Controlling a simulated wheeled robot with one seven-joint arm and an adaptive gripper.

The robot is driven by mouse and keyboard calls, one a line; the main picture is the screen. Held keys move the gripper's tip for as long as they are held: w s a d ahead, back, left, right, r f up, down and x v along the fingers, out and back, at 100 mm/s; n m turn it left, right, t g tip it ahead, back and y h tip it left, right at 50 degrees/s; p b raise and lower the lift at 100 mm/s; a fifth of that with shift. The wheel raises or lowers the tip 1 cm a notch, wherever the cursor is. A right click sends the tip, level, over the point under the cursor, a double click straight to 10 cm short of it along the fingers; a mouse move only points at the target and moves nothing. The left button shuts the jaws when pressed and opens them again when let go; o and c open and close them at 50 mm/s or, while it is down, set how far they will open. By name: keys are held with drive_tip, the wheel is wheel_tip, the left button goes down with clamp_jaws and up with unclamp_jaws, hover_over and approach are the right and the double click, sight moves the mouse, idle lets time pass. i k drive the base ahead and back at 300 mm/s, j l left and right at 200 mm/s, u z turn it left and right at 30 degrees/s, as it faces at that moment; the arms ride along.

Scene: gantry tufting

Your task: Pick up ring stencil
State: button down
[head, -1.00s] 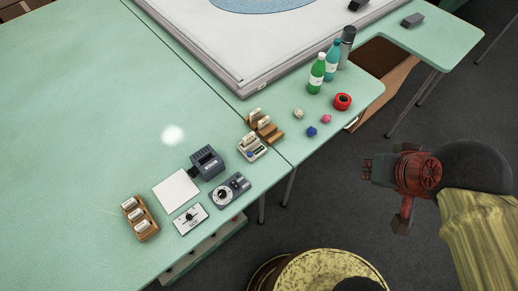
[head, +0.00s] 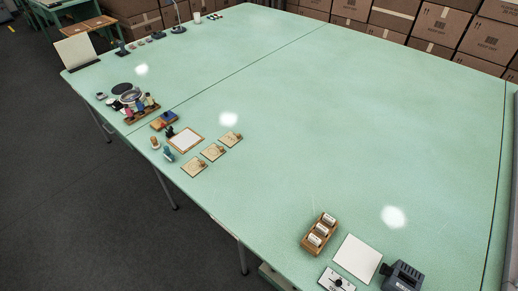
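Three small tan square plates lie in a slanted row on the green table (head: 340,110), left of the picture's middle: a near plate (head: 191,170), a middle plate (head: 210,155) and a far plate (head: 227,141). Each has a small brown knob or peg on it. They look like stencils, but their patterns are too small to tell which one is the ring stencil. My gripper is not in view.
A framed white board (head: 185,140) and a teal bottle (head: 169,154) stand beside the plates. A wooden holder (head: 320,234), a white sheet (head: 357,259) and a dark device (head: 403,277) are at lower right. Cardboard boxes (head: 435,30) line the back. Grey floor (head: 70,220) is clear at left.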

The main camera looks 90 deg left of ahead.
sight(195, 166)
drive_tip(key=j+u, duration=0.1)
drive_tip(key=u, duration=0.35)
drive_tip(key=j+u, duration=0.15)
drive_tip(key=u, duration=0.25)
drive_tip(key=j+u, duration=0.1)
drive_tip(key=u, duration=0.35)
drive_tip(key=j+u, duration=0.15)
drive_tip(key=u, duration=0.25)
drive_tip(key=i+j+u, duration=0.2)
drive_tip(key=j, duration=0.2)
drive_tip(key=j+u, duration=0.15)
drive_tip(key=j, duration=0.25)
drive_tip(key=i+j+u, duration=0.2)
drive_tip(key=j, duration=0.2)
drive_tip(key=i+j+u, duration=0.15)
drive_tip(key=j, duration=0.2)
drive_tip(key=i+j+u, duration=0.2)
drive_tip(key=i+j, duration=0.1)
drive_tip(key=j, duration=0.35)
drive_tip(key=i, duration=0.05)
